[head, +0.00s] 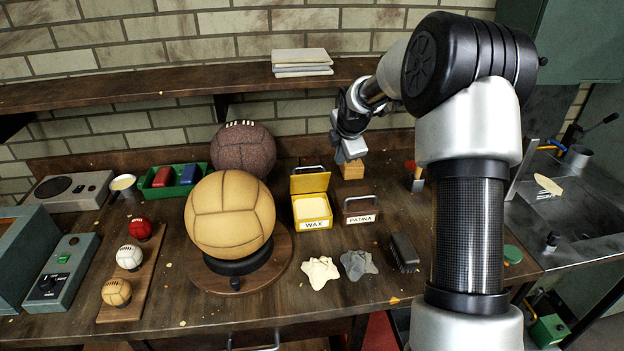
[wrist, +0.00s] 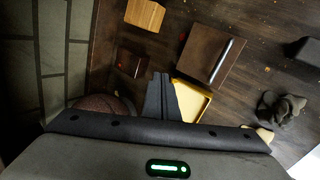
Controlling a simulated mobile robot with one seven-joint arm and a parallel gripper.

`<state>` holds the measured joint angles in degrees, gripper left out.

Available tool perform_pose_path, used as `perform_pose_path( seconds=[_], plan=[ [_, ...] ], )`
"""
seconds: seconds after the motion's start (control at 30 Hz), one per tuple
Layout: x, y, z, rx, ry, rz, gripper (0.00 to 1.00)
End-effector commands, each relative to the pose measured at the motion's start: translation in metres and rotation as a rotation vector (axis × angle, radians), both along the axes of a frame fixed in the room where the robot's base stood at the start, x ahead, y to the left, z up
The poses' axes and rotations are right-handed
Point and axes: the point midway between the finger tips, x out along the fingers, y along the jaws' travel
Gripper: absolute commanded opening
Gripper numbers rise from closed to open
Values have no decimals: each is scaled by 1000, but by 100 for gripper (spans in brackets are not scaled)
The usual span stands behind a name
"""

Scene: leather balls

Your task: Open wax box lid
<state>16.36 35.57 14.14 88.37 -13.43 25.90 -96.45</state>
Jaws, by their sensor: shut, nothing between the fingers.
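The yellow wax box (head: 312,222), labelled WAX, stands on the workbench in the middle of the head view. Its lid (head: 310,183) stands raised at the back edge, with a handle on it, and pale yellow wax shows inside. In the wrist view the box (wrist: 205,106) is partly hidden behind my fingers, and I cannot make out its lid there. My gripper (head: 347,157) is shut and empty, above and behind the box to its right, apart from the lid in the head view. Its fingers (wrist: 160,88) also show in the wrist view.
The closed PATINA box (head: 360,205) stands right of the wax box; a wooden block (head: 352,170) sits behind it. A tan ball (head: 230,215) on a stand is at left, a dark ball (head: 243,148) behind. Cloths (head: 320,272) and a brush (head: 404,252) lie in front.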

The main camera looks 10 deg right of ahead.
Motion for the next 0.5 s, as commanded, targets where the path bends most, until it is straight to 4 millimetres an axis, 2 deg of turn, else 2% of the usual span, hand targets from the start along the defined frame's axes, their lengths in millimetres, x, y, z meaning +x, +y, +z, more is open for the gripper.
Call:
perform_pose_path(
  seconds=[0.03, 0.1, 0.3, 0.4, 0.5],
  plan=[
    [-7, 0, 0, 111, 18, -62, 0],
    [-18, 11, 14, 249, 51, -112, 0],
    [-37, 39, 53, 481, 104, -149, 0],
    [-39, 46, 58, 514, 114, -147, 0],
    [-35, 51, 51, 519, 118, -146, 0]
  ],
)
